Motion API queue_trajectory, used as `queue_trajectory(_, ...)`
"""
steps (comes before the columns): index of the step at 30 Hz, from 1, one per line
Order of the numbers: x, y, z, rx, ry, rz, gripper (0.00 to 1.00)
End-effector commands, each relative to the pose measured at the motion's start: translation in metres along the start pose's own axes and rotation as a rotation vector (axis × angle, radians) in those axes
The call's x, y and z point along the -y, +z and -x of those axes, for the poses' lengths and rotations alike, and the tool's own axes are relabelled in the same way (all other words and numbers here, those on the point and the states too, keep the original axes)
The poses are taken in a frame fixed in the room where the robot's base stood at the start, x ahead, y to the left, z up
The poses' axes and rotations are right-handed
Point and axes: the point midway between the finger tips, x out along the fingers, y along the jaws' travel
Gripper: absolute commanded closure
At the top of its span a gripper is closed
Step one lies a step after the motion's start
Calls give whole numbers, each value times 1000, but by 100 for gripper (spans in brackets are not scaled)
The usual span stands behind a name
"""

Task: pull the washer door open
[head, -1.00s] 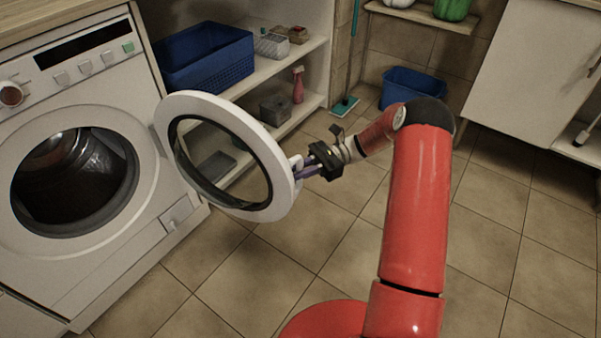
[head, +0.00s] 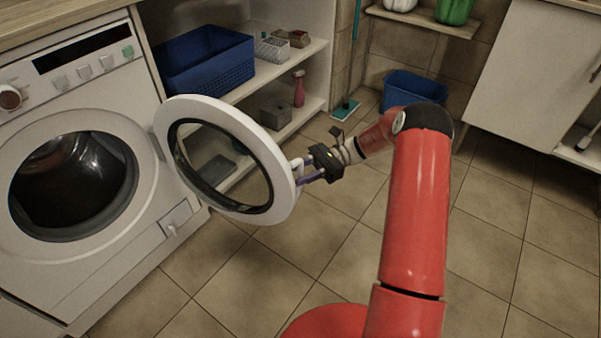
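The washer (head: 95,262) stands at the left. Its round door (head: 277,150), a white ring with a dark glass pane, is swung wide open, out to the right of the dark drum opening (head: 70,185). The small white door handle (head: 297,167) is on the door's free right edge. My gripper (head: 307,170) is at this handle from the right. Its purple fingers look spread apart, one above the other, with their tips close to the handle. Whether they touch it is too small to tell.
Shelves behind the door hold a blue basket (head: 205,62), a pink bottle (head: 298,88) and a grey box (head: 275,113). A blue bin (head: 412,88) and a teal mop (head: 345,108) stand at the back. A white cabinet (head: 530,75) is at the right. The tiled floor in front is clear.

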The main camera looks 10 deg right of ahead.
Motion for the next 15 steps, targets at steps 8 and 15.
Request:
queue_trajectory(8, 0, -2, 39, -1, -4, 2, 64)
queue_trajectory(15, 0, -2, 72, -1, -3, 0, 64)
